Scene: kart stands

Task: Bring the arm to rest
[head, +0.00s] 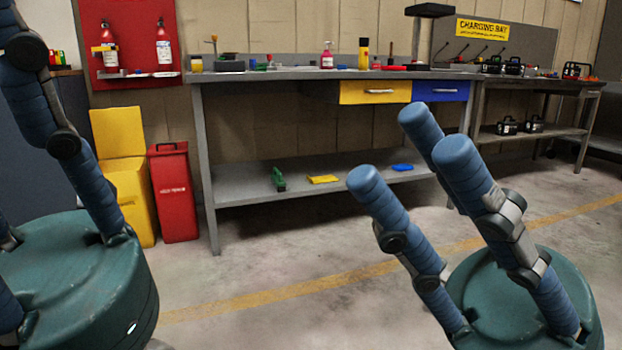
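My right gripper (408,155) is at the lower right, with its blue three-fingered hand pointing up. Its fingers are extended and apart, with nothing between them. It is in front of the workbench, over the floor in the picture. My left gripper (62,140) is at the left edge. One blue finger rises from its green palm, and the tips and other fingers are mostly cut off by the frame, so its opening cannot be judged. No held object shows in either hand.
A grey workbench (270,75) with tools on top and a lower shelf stands ahead. A red bin (174,195) and a yellow bin (132,190) stand left of it. A charging table (545,85) is at the right. The concrete floor (300,260) between is clear.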

